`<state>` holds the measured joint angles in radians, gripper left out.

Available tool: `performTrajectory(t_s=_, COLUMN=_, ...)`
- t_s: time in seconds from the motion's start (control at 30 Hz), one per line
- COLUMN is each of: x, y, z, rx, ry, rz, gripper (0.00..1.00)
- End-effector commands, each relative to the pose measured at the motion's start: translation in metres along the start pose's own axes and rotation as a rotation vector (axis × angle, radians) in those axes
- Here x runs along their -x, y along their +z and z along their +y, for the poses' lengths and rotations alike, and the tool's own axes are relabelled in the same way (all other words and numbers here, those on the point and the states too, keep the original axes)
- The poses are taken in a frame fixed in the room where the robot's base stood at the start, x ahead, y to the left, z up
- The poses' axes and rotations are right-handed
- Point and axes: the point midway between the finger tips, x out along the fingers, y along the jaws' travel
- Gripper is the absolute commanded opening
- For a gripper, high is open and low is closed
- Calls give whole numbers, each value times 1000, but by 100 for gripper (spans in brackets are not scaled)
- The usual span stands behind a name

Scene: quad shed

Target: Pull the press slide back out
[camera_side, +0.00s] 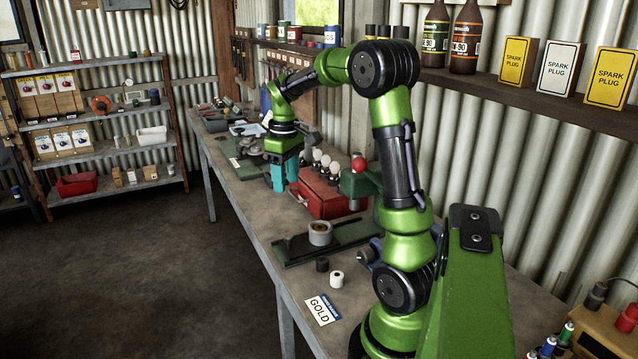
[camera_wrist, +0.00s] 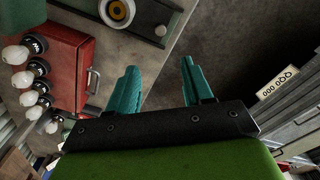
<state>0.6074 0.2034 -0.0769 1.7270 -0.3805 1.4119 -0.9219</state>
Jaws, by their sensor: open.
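My gripper (camera_side: 287,186) is open and empty, its teal fingers apart above the bench beside the red box; in the wrist view (camera_wrist: 159,64) nothing is between the fingers. The press has a dark green base plate (camera_side: 293,250) on the bench, nearer the side camera than my gripper. A grey ring-shaped cup (camera_side: 320,234) with a yellow centre sits on this plate. It also shows at the top of the wrist view (camera_wrist: 117,12). A red knob (camera_side: 359,164) on a green body rises behind the plate. I cannot tell which part is the slide; my arm hides some of the press.
A red box (camera_side: 326,203) with several bulbs stands close beside my gripper. Tools crowd the far bench; open floor lies left.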

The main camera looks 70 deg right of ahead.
Motion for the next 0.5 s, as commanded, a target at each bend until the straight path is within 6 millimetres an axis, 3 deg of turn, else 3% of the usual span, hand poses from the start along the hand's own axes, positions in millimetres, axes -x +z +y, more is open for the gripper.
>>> performTrajectory(t_s=0.1, x=11, y=-2, z=2, rx=114, ry=4, rz=-11, gripper=50)
performTrajectory(t_s=0.27, x=6, y=0, z=-1, rx=173, ry=-7, rz=-22, gripper=50)
performTrajectory(t_s=0.5, x=-32, y=2, z=-2, rx=173, ry=-10, rz=-24, gripper=50)
